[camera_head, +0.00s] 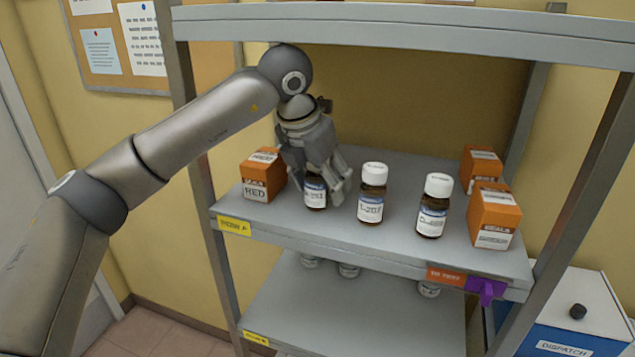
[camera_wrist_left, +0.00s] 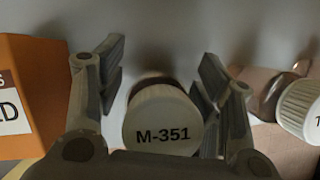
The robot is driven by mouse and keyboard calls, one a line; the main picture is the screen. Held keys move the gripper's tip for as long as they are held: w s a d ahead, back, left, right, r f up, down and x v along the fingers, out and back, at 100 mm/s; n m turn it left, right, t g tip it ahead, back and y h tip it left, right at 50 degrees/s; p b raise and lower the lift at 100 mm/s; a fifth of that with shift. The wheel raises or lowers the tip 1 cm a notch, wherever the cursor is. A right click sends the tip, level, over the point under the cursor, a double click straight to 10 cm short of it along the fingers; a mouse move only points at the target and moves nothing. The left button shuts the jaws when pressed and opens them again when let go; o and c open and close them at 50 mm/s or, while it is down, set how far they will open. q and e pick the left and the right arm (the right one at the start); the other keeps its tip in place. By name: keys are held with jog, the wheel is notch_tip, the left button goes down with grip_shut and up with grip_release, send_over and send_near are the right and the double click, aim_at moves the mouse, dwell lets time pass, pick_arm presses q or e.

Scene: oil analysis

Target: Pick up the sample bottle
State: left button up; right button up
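Brown sample bottles with white caps and labels stand in a row on the upper shelf board. The left one (camera_head: 315,195) is partly hidden behind my left gripper (camera_head: 325,190). In the left wrist view its white cap (camera_wrist_left: 163,120) reads "M-351". My left gripper's fingers (camera_wrist_left: 163,85) are spread on either side of this cap, with a gap at the left finger; contact at the right finger is unclear. The middle bottle (camera_head: 372,195) and the right bottle (camera_head: 434,206) stand apart to the right. My right gripper is not in view.
An orange box (camera_head: 262,175) marked RED stands just left of the gripper. Orange boxes (camera_head: 495,215) stand at the shelf's right end. The shelf's top board (camera_head: 400,28) is overhead. More bottles (camera_head: 348,270) are on the lower board. A purple object (camera_head: 487,290) hangs at the front edge.

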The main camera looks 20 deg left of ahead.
pick_arm(q)
jog(key=c, duration=0.9)
jog(key=shift+o, duration=0.2)
jog(key=shift+r, duration=0.1)
jog(key=shift+w+r+b, duration=0.1)
jog(key=shift+r+b, duration=0.4)
jog(key=shift+b, duration=0.25)
jog(key=s+a+b, duration=0.3)
jog(key=s+b, duration=0.1)
jog(key=s, duration=0.4)
jog(key=s+a+b, duration=0.3)
jog(key=s, duration=0.6)
jog(key=shift+r+b, duration=0.15)
jog(key=shift+b, duration=0.2)
